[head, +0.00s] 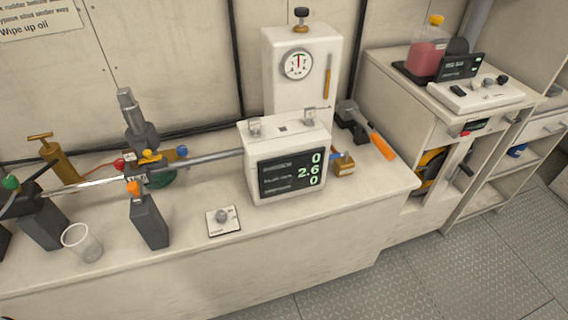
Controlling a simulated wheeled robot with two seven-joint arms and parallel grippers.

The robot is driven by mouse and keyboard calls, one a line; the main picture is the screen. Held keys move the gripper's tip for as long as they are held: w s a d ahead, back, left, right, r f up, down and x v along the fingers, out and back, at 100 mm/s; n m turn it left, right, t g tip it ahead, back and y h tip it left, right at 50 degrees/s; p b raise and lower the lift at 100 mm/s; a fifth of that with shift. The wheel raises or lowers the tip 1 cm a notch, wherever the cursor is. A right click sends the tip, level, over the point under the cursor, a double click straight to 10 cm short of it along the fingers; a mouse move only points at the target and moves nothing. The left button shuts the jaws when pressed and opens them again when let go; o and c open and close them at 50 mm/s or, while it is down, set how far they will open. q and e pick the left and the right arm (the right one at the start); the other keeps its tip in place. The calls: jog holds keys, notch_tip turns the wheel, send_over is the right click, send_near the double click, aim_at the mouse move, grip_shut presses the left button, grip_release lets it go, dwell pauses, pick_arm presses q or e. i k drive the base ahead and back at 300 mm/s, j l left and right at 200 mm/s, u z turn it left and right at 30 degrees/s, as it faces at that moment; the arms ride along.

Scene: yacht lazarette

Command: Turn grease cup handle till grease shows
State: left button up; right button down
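A brass cylinder with a T-shaped handle (58,163) stands tilted at the back left of the bench, behind the steel shaft (205,158). A smaller brass fitting (343,166) with a blue part on top sits right of the display box. I cannot tell for certain which of them is the grease cup. A grey upright fitting (137,120) stands over the shaft, with red, yellow and blue knobs around it. No grease can be made out at this size. Neither of my grippers is in view.
The white display box (290,160) reads 0, 2.6, 0. Dark blocks (150,222) stand along the shaft. A clear cup (82,243) and a small plate with a knob (223,220) are at the front. An orange-handled tool (380,145) lies right. The bench's front right is clear.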

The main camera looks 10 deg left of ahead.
aim_at(41, 137)
jog(key=u, duration=1.95)
